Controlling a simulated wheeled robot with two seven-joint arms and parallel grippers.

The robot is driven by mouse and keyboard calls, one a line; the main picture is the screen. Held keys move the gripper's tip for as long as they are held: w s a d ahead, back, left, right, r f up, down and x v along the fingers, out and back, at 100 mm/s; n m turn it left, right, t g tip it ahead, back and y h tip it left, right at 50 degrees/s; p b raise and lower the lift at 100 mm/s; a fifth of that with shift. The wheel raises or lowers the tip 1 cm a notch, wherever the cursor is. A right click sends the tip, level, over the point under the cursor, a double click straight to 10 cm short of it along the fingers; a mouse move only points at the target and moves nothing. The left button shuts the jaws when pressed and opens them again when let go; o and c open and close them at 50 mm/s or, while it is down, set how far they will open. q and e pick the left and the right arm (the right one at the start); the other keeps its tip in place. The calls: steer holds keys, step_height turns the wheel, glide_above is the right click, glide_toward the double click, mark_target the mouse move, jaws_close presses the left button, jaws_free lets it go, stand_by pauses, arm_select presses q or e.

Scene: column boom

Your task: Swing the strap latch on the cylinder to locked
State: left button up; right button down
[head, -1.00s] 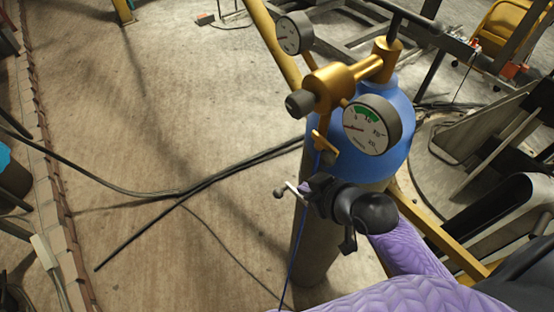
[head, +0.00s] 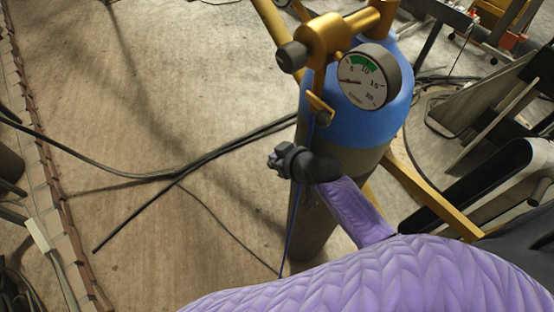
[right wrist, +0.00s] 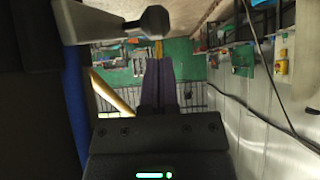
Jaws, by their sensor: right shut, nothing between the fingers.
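The gas cylinder (head: 312,230) stands upright in the head view, with a blue shoulder, a grey body, a brass regulator (head: 325,38) and a round gauge (head: 368,76). My right gripper (head: 281,160) is in front of the cylinder's left edge, just below the blue shoulder. In the right wrist view its dark fingers (right wrist: 158,82) are together and empty. A grey lever with a flared end (right wrist: 115,22), which may be the strap latch, is at upper left there, apart from the fingertips. In the head view the latch is hidden or cannot be told from my gripper. My left gripper is out of view.
A yellow frame bar (head: 430,195) runs right of the cylinder beside a dark bin-like object (head: 505,180). Black cables (head: 185,170) cross the floor to the left. A thin blue line (head: 292,225) hangs along the cylinder. The floor at left is mostly clear.

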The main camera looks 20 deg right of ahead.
steer(key=shift+f, duration=0.55)
